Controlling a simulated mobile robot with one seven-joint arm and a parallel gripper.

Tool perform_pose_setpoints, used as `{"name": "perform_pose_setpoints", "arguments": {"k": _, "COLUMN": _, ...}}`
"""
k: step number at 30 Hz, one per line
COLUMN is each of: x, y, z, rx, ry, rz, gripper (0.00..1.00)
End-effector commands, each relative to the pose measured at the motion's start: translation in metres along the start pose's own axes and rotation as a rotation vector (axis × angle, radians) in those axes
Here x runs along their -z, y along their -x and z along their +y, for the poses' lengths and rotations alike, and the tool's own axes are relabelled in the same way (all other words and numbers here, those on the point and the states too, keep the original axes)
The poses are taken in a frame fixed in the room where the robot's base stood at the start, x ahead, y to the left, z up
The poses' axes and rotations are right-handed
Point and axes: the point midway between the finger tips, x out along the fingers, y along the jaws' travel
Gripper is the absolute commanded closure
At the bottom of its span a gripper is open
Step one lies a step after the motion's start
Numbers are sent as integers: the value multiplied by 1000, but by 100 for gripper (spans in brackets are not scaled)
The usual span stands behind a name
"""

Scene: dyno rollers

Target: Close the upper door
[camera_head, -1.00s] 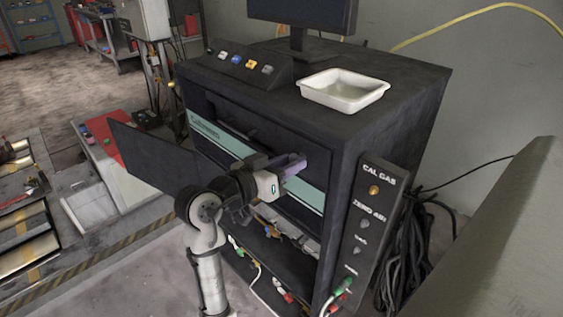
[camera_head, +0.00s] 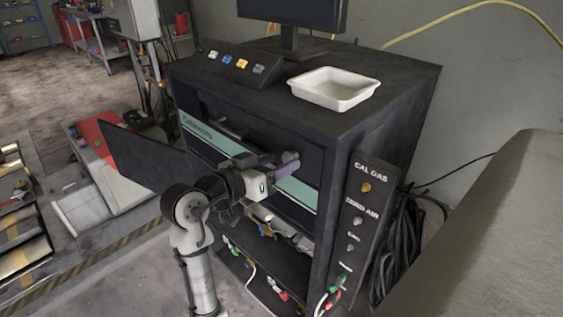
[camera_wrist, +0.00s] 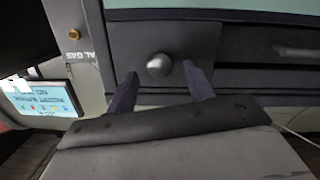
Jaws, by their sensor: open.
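The black cabinet (camera_head: 390,110) stands in the middle of the head view. A dark flat door panel (camera_head: 140,155) stands swung open at its left side. My gripper (camera_head: 283,168) is at the right part of the cabinet front, away from that panel. In the wrist view my gripper (camera_wrist: 160,72) is open, with one purple finger on each side of a round grey knob (camera_wrist: 158,66). The knob is on a dark front panel. Whether the fingers touch it or reach around it, I cannot tell. My arm hides part of the cabinet front.
A white tray (camera_head: 312,92) and a monitor (camera_head: 292,12) stand on the cabinet top. A gas panel (camera_head: 352,225) with knobs is at its right front. Cables and fittings (camera_head: 270,285) lie on the low shelf. A grey slanted surface (camera_head: 490,240) is at the right.

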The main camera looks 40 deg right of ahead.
Motion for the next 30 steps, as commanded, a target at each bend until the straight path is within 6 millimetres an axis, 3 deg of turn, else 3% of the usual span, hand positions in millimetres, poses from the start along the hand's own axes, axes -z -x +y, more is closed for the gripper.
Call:
{"name": "perform_pose_setpoints", "arguments": {"k": 9, "x": -2, "y": 72, "z": -1, "rx": 6, "ry": -4, "rz": 3, "gripper": 48}}
{"name": "perform_pose_setpoints", "arguments": {"k": 15, "x": -1, "y": 107, "z": -1, "rx": 3, "ry": -2, "rz": 1, "gripper": 48}}
{"name": "perform_pose_setpoints", "arguments": {"k": 21, "x": 0, "y": 121, "z": 0, "rx": 2, "ry": -2, "rz": 1, "gripper": 48}}
{"name": "perform_pose_setpoints", "arguments": {"k": 30, "x": 0, "y": 121, "z": 0, "rx": 0, "ry": -1, "rz": 0, "gripper": 48}}
